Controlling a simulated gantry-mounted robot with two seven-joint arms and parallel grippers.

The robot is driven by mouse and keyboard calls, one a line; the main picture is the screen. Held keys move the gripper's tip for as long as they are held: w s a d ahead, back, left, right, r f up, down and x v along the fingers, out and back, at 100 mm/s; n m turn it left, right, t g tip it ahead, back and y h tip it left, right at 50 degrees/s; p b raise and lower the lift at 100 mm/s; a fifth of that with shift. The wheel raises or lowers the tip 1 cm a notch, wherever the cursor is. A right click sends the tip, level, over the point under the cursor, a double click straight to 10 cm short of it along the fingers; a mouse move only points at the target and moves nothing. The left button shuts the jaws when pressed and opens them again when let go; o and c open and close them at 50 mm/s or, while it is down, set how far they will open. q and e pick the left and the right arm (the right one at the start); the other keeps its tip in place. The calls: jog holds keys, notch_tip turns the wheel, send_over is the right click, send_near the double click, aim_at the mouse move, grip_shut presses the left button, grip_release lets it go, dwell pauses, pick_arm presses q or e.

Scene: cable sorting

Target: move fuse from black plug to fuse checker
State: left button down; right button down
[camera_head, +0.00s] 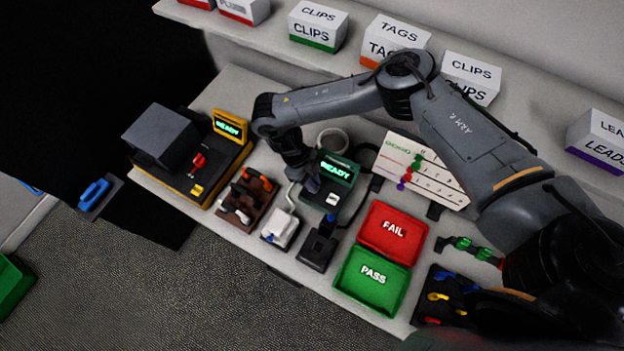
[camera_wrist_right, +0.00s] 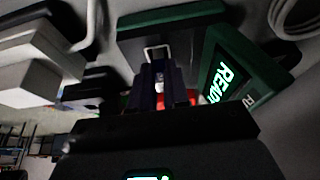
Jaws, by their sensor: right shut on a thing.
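The fuse checker, a dark green unit with a lit READY screen (camera_head: 336,171), stands mid-bench in the head view. It also fills the upper right of the right wrist view (camera_wrist_right: 228,80). My right gripper (camera_head: 312,184) points down at the checker's left side. In the wrist view its narrow fingers (camera_wrist_right: 160,92) are shut on a small pale thing (camera_wrist_right: 158,74), seemingly the fuse, mostly hidden. Whether it touches the checker I cannot tell. The black plug (camera_head: 316,250) sits on the bench in front of the checker. My left gripper is out of view.
A white plug block (camera_head: 280,229) and a brown holder (camera_head: 243,201) stand left of the checker. A yellow-black READY station (camera_head: 195,180) is farther left. Red FAIL (camera_head: 393,232) and green PASS (camera_head: 372,280) trays lie right. A white label board (camera_head: 422,172) is behind.

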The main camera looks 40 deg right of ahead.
dwell(0.3)
jog(key=shift+c, duration=2.4)
grip_release()
jog(key=shift+r, duration=0.1)
jog(key=shift+r+p, duration=0.15)
jog(key=shift+p, duration=0.15)
notch_tip(320, 180, up, 5)
jog(key=p, duration=0.4)
jog(key=shift+f+p, duration=0.2)
jog(key=shift+p, duration=0.1)
notch_tip(320, 180, up, 2)
jog(key=shift+r+p, duration=0.15)
jog(key=shift+p, duration=0.95)
jog(key=shift+r, duration=0.3)
